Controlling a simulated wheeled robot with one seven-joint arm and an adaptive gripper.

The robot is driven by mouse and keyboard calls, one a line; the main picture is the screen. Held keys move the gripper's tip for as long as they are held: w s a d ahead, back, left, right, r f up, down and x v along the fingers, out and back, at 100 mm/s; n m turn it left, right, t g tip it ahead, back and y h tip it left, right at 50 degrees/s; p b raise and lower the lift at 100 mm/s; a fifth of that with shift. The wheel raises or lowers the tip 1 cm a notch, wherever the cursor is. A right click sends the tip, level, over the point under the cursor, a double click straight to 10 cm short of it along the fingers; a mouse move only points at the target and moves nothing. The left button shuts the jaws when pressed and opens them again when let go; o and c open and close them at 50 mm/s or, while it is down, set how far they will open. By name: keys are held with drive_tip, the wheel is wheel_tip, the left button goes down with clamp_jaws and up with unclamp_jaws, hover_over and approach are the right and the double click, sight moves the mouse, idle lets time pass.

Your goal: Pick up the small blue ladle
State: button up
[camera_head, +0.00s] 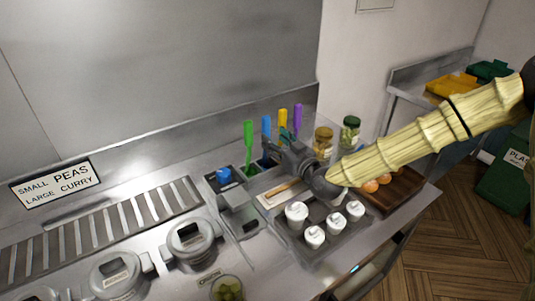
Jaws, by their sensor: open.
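A blue upright handle (266,124) stands in a row of coloured handles at the back of the steel counter, between a green handle (249,134) and a yellow handle (283,118). I take it for the small blue ladle; its lower part is hidden. My gripper (270,149) is open, just in front of the row and close to the lower part of the blue handle. I cannot tell whether it touches the handle.
A purple handle (297,116) and two jars (323,142) stand to the right. White shakers (297,213) stand on a dark tray below my arm. A wooden tray (408,188) holds orange items. Lidded pots (192,243) are at front left.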

sight(268, 134)
drive_tip(key=w, duration=0.1)
drive_tip(key=w+a+f+p, duration=0.1)
drive_tip(key=w, duration=0.1)
drive_tip(key=w+f, duration=0.1)
drive_tip(key=w, duration=0.1)
drive_tip(key=shift+a+p, duration=0.25)
drive_tip(key=shift+p, duration=0.15)
drive_tip(key=shift+w+a+r+p, duration=0.1)
drive_tip(key=shift+w+a+p, duration=0.1)
drive_tip(key=shift+p, duration=0.1)
drive_tip(key=shift+w+a+r+p, duration=0.1)
drive_tip(key=shift+a+r+p, duration=0.2)
drive_tip(key=shift+a+r, duration=0.1)
drive_tip(key=shift+w+a+f, duration=0.25)
drive_tip(key=shift+w+f, duration=0.3)
drive_tip(key=shift+w, duration=0.1)
drive_tip(key=shift+s+r, duration=0.2)
drive_tip(key=shift+c, duration=1.2)
drive_tip(key=shift+s+r, duration=0.1)
drive_tip(key=c, duration=0.4)
clamp_jaws()
